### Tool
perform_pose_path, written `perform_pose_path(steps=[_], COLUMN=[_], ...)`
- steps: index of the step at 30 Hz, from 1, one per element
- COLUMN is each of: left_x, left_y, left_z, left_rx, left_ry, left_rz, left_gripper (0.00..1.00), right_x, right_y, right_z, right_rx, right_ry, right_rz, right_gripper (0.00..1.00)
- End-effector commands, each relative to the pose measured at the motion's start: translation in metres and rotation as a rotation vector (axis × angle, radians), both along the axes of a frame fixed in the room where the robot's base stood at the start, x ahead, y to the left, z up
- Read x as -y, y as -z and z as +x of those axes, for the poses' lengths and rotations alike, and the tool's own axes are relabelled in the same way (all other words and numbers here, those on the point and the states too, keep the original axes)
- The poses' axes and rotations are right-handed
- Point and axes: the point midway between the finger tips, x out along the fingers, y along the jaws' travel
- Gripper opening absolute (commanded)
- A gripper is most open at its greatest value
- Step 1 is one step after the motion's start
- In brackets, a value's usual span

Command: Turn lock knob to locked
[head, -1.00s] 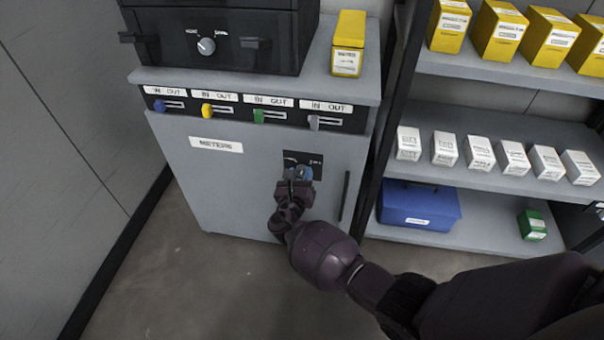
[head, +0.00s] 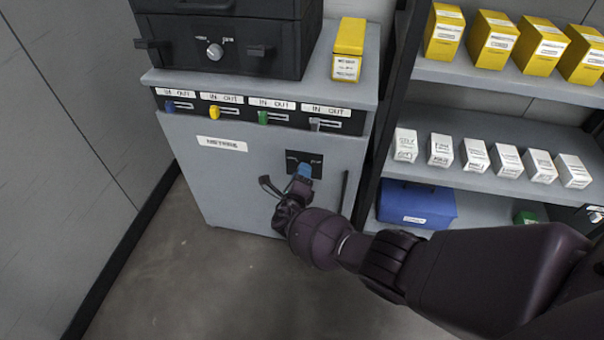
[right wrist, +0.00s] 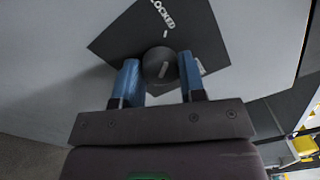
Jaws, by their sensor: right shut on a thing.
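In the right wrist view the plate (right wrist: 200,25) shows the word LOCKED at the top; a second label at the right is partly hidden. My right gripper (right wrist: 160,78) has its two blue fingertips on either side of the knob, shut on it. In the head view the gripper (head: 301,176) covers the knob, its body tilted. My left gripper is not in view.
The grey cabinet (head: 225,180) has a METERS label, a dark vertical handle (head: 345,190) right of the plate, and several coloured sliders above. A black box with its own dial (head: 215,51) stands on top. A shelf unit with boxes and a blue case (head: 415,203) is at the right.

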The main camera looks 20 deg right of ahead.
Motion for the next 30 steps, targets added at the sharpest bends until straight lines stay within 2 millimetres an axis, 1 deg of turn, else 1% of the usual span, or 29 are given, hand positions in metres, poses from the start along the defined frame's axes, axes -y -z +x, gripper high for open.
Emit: perform_pose_path(steps=[1,9,25,26,30], left_x=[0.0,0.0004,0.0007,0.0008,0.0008], left_y=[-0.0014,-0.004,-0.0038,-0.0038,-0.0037], left_z=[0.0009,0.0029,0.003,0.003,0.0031], left_rx=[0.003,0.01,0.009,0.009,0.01], left_ry=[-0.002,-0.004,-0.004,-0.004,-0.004], left_rz=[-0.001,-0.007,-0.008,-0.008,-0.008], left_gripper=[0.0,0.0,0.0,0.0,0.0], right_x=[0.001,0.0009,0.001,0.001,0.0007], right_y=[-0.0022,-0.0009,0.0001,0.0001,0.0002], right_z=[0.0008,0.0003,0.0,0.0,-0.0001], right_rx=[-0.011,-0.063,-0.075,-0.075,-0.075], right_ry=[0.002,0.003,0.002,0.002,0.001], right_rz=[-0.02,-0.095,-0.112,-0.112,-0.111], right_gripper=[0.14,0.14,0.14,0.4,0.62])
